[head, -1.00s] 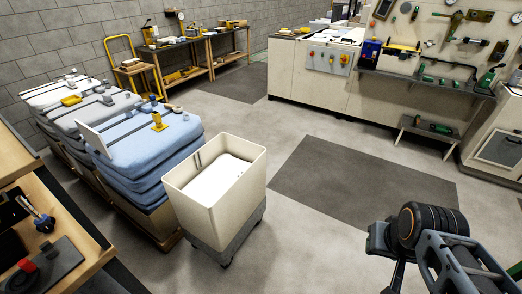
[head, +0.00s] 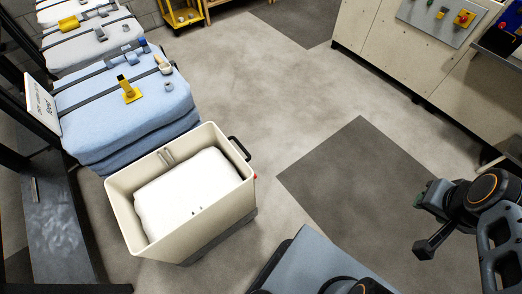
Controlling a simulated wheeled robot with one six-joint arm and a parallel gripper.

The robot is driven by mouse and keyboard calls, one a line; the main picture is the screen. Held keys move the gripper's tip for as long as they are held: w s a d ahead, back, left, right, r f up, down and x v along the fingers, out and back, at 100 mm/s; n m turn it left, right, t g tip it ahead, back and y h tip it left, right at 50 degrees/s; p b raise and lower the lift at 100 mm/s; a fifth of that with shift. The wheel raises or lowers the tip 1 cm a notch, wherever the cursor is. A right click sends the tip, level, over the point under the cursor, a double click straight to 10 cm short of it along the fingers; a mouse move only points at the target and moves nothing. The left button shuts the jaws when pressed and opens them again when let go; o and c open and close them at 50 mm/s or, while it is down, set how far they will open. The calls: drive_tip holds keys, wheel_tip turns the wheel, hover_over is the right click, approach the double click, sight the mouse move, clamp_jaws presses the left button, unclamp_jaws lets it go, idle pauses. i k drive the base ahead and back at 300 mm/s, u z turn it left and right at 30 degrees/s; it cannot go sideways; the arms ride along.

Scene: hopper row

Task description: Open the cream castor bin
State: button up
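The cream castor bin (head: 240,203) stands on the floor left of centre in the head view, close to my base. It is a tall box with an open-looking top; a white, soft-looking mass (head: 188,193) fills much of it below the rim. A black handle (head: 239,147) sticks out at its far right corner, with a small red part (head: 255,177) below. The castors are hidden. My arm is at the right edge, and a dark end piece that seems to be my gripper (head: 428,246) is well right of the bin, touching nothing. Its fingers cannot be made out.
Blue sacks (head: 130,105) stacked with small yellow and grey items stand just behind the bin on the left. A dark bench (head: 60,225) is at the left edge. A cream cabinet (head: 385,50) is at the back right. Floor with a dark mat (head: 360,185) lies clear between.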

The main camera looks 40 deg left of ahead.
sight(175, 203)
drive_tip(key=i, duration=1.55)
drive_tip(key=u, duration=3.4)
drive_tip(key=k, duration=0.1)
drive_tip(key=u, duration=0.75)
drive_tip(key=i, duration=0.6)
drive_tip(key=z, duration=0.2)
